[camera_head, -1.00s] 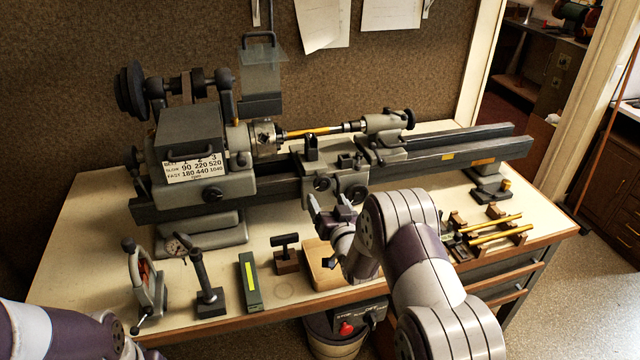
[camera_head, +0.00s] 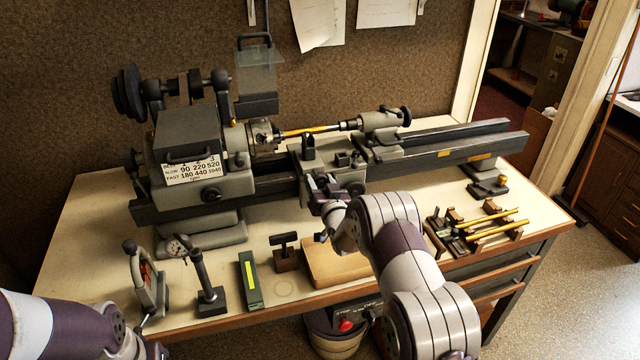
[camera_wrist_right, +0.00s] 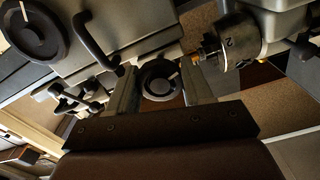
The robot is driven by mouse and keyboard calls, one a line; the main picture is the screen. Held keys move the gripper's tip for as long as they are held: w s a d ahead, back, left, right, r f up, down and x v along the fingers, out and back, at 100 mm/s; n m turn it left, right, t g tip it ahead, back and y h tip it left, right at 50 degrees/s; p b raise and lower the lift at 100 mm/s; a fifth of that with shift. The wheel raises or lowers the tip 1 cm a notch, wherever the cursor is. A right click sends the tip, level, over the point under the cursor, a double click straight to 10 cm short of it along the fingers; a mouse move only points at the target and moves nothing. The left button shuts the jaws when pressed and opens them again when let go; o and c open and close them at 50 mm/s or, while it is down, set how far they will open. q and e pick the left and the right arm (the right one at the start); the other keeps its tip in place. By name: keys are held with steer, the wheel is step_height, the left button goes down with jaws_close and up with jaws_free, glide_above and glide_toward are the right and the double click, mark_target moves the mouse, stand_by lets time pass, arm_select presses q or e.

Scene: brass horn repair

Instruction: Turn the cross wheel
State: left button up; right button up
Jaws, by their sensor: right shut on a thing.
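The cross wheel (camera_wrist_right: 160,82), a small dark round wheel with a pale mark, sits between the two fingers of my right gripper (camera_wrist_right: 160,92) in the right wrist view. The fingers lie on opposite sides of its rim, and the gripper is shut on it. In the head view my right gripper (camera_head: 325,190) is at the front of the lathe carriage (camera_head: 340,166) and hides the wheel.
A second dark wheel (camera_head: 356,188) is just right of my right gripper. A wooden block (camera_head: 333,262), a T-handled tool (camera_head: 285,252) and a green box (camera_head: 249,280) stand along the bench front. A rack with brass rods (camera_head: 485,228) lies at the right.

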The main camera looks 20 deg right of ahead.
steer(key=shift+f, duration=0.15)
stand_by(0.5)
steer(key=shift+f+n+b, duration=0.2)
steer(key=shift+n+b, duration=0.4)
steer(key=shift+b, duration=0.45)
steer(key=n+b, duration=0.6)
steer(key=b, duration=0.1)
steer(key=n+b, duration=0.2)
steer(key=b, duration=0.2)
steer(key=shift+f+n, duration=0.25)
steer(key=shift+n, duration=0.15)
steer(key=n+b, duration=0.8)
steer(key=b, duration=0.3)
steer(key=shift+n, duration=0.4)
steer(key=shift+r+n+b, duration=0.25)
steer(key=shift+n+b, duration=0.85)
steer(key=shift+b, duration=0.1)
steer(key=shift+r+n+b, duration=0.1)
steer(key=shift+n+b, duration=0.2)
steer(key=shift+b, duration=0.05)
steer(key=shift+r, duration=0.1)
steer(key=o, duration=1)
steer(key=shift+d+r, duration=0.1)
